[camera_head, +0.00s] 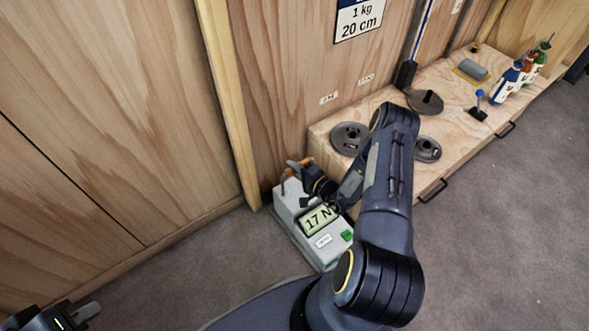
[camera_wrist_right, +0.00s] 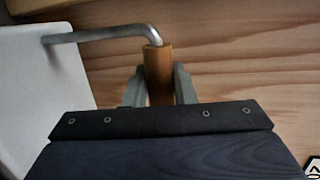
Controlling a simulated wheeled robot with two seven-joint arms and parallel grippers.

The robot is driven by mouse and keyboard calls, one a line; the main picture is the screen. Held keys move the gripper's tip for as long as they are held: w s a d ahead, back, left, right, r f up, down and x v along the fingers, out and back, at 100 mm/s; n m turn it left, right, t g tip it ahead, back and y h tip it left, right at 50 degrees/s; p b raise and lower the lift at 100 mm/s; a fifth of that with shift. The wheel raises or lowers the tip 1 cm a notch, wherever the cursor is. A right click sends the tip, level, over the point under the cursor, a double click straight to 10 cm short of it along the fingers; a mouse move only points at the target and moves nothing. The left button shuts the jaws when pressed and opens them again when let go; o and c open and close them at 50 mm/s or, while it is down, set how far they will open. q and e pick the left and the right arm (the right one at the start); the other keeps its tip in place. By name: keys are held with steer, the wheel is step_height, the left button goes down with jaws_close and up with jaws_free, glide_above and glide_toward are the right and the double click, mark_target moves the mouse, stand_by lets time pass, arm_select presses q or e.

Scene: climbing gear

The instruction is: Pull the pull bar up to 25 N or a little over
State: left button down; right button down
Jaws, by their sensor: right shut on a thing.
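The pull bar (camera_wrist_right: 158,68) has an orange-brown grip on a bent metal rod. In the right wrist view it stands between the two fingers of my right gripper (camera_wrist_right: 158,85), which is shut on it. In the head view the bar (camera_head: 305,161) shows at the top of a grey force gauge box (camera_head: 292,216), with my right gripper (camera_head: 304,172) at it. The gauge display (camera_head: 319,219) reads 17 N. My left gripper (camera_head: 88,311) is partly in view at the bottom left corner, away from the box; its finger opening is not clear.
A wooden bench (camera_head: 385,107) behind the box carries dark weight discs (camera_head: 350,138), a blue-knobbed lever (camera_head: 479,97), a grey cylinder (camera_head: 472,69) and several bottles (camera_head: 508,82). A plywood wall (camera_head: 110,95) stands at the left. The grey floor (camera_head: 500,230) at the right is clear.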

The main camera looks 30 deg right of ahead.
steer(key=shift+r, duration=0.1)
steer(key=shift+f+b, duration=1.45)
steer(key=shift+f, duration=0.25)
steer(key=c, duration=1.6)
jaws_free()
steer(key=shift+f, duration=0.1)
steer(key=shift+c, duration=0.2)
steer(key=o, duration=0.5)
steer(key=shift+p+v, duration=1.25)
steer(key=shift+v, duration=2.7)
